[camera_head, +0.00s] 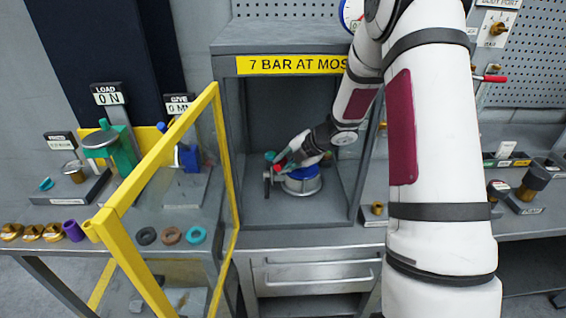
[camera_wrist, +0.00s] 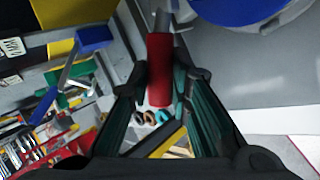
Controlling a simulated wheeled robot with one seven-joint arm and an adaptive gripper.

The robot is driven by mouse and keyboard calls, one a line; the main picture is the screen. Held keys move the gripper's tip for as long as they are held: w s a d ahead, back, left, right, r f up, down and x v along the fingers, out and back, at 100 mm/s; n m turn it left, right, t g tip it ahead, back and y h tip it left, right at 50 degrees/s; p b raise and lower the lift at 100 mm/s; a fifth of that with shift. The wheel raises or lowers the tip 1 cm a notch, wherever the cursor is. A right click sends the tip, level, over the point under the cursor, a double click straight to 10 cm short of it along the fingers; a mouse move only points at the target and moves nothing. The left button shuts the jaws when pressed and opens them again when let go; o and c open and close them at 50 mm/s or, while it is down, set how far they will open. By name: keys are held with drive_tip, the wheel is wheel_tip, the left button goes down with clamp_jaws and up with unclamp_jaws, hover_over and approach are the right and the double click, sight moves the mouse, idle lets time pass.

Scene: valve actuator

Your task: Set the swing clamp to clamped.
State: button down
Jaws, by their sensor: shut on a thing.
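The swing clamp's red handle (camera_wrist: 159,68) stands between my gripper's teal fingers in the wrist view, with a grey metal rod at its far end. My gripper (camera_wrist: 166,88) is shut on this handle. In the head view my gripper (camera_head: 281,160) is inside the grey cell, just above and left of a round fixture (camera_head: 302,188) with a blue top (camera_head: 302,174). The blue top also shows at the upper right of the wrist view (camera_wrist: 235,8). My gripper hides much of the clamp in the head view, so its exact position is unclear.
A yellow-framed clear door (camera_head: 165,155) stands open at the cell's left. Bench items, including a green press (camera_head: 112,145) and several rings (camera_head: 171,236), lie left. Drawers (camera_head: 312,272) sit below the cell.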

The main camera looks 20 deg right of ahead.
drive_tip(key=c, duration=1.5)
unclamp_jaws()
drive_tip(key=shift+o, duration=0.2)
drive_tip(key=shift+w, duration=0.1)
